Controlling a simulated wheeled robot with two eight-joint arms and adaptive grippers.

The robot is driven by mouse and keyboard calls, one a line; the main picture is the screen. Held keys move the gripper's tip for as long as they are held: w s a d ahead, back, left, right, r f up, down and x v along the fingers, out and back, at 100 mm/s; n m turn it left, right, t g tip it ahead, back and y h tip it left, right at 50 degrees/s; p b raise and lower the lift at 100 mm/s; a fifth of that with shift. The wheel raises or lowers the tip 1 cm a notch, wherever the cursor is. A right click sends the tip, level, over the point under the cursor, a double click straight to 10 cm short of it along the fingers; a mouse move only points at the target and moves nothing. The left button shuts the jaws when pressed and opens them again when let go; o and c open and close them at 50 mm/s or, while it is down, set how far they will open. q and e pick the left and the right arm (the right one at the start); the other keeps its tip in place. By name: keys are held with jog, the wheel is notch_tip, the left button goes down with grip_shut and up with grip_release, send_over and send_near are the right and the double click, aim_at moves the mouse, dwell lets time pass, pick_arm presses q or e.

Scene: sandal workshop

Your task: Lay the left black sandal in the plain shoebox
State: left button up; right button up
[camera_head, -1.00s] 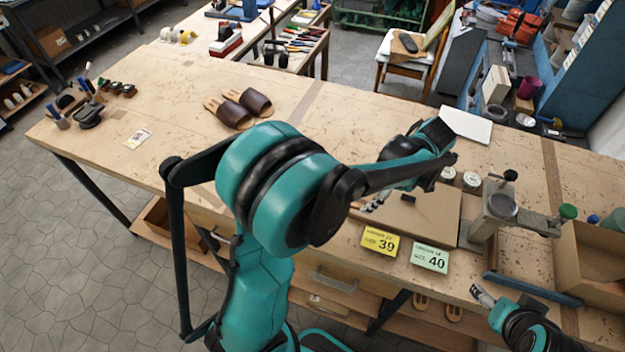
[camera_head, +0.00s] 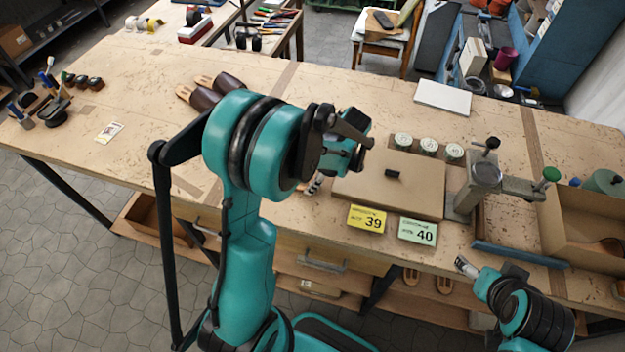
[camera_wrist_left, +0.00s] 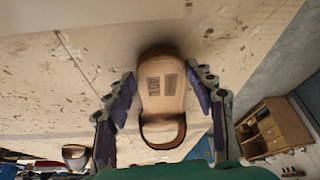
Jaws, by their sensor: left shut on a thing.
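In the left wrist view, a sandal (camera_wrist_left: 161,85) with a tan printed sole and a dark-edged strap lies between the fingers of my left gripper (camera_wrist_left: 165,100), which is shut on it. In the head view my left gripper (camera_head: 316,184) is at the left edge of a flat closed cardboard box (camera_head: 350,192); my wrist hides most of the sandal there. An open plain cardboard box (camera_head: 570,240) stands at the right edge, with a brown item inside. I cannot tell which box is the plain shoebox. My right gripper (camera_head: 466,267) is near the front table edge, its opening unclear.
A yellow 39 card (camera_head: 367,219) and a green 40 card (camera_head: 417,232) stand before the flat box. Several round tins (camera_head: 428,145) are behind it. A metal press (camera_head: 484,177) stands between the boxes.

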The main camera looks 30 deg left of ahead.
pick_arm(q)
jog(key=shift+f, duration=0.3)
jog(key=shift+r, duration=0.1)
jog(key=o, duration=1.4)
jog(key=shift+o, duration=0.2)
